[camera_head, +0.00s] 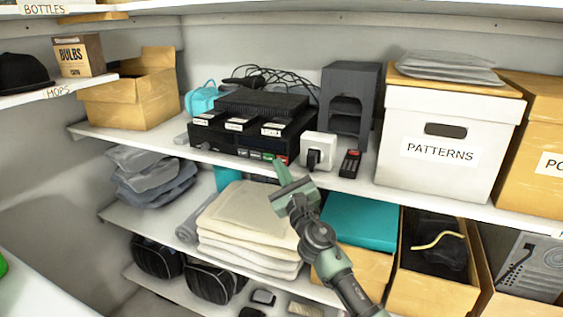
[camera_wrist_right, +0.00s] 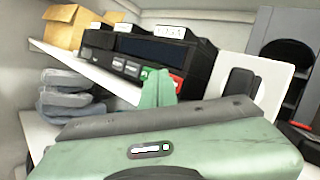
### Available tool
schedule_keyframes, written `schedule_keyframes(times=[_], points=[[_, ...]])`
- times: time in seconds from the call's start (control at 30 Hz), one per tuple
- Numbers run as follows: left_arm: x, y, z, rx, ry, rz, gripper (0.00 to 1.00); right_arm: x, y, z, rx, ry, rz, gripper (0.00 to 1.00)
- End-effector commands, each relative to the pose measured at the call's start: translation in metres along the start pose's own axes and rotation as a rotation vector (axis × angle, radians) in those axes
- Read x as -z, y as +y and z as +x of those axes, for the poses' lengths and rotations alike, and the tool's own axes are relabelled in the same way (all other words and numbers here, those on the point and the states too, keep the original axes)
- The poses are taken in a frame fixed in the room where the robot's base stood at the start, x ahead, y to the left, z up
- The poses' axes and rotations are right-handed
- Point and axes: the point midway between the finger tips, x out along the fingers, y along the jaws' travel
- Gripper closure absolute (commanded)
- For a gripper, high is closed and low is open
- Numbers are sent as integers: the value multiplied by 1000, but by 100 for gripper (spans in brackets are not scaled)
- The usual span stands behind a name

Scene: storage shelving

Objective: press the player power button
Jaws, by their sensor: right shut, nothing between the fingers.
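The black player (camera_head: 228,149) sits on the middle shelf, with white-labelled cassettes on top and a flatter black unit behind them. Its front has a dark display and a row of small buttons at the right end. A green button (camera_wrist_right: 147,72) and a red button (camera_wrist_right: 177,84) show in the right wrist view; I cannot read which is power. My right gripper (camera_head: 281,170) is shut and empty, its green fingertips in front of and slightly below the button end. In the wrist view the fingertips (camera_wrist_right: 159,88) overlap the panel between green and red; contact cannot be told. My left gripper is not in view.
Right of the player stand a white plug adapter (camera_head: 318,150), a remote (camera_head: 350,163) and a dark grey rack (camera_head: 349,100). A white PATTERNS box (camera_head: 438,150) is farther right. Folded cream cloths (camera_head: 250,215) and a teal-lidded box (camera_head: 360,220) lie below.

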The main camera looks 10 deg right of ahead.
Motion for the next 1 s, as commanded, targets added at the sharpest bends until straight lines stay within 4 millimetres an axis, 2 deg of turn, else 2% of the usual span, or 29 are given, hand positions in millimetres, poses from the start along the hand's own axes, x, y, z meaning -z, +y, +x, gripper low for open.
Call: schedule_keyframes(times=[0.47, 1.0], points=[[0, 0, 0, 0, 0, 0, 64, 0, -2, 1, 1, 0, -1, 100], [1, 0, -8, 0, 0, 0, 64, -7, 6, -10, 1, 0, -1, 100]])
